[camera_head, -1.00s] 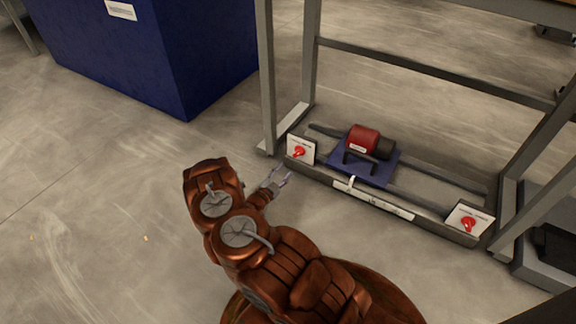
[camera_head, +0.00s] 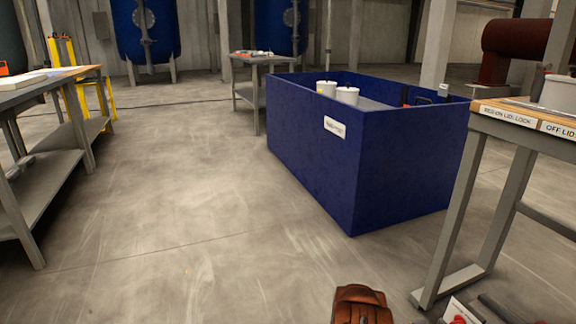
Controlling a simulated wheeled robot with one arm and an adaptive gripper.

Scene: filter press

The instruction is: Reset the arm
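Part of my own copper-brown arm (camera_head: 362,304) shows at the bottom edge, right of the middle, above the bare floor. It is beside the foot of the grey table frame at the right, with a visible gap between them. My gripper is outside the picture, so its state does not show.
A large blue bin (camera_head: 310,160) with white buckets stands ahead. A grey table (camera_head: 490,222) with labels on its top is at the right, a red-handled panel (camera_head: 459,312) low beside it. A workbench (camera_head: 50,185) is at the left. The floor between is clear.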

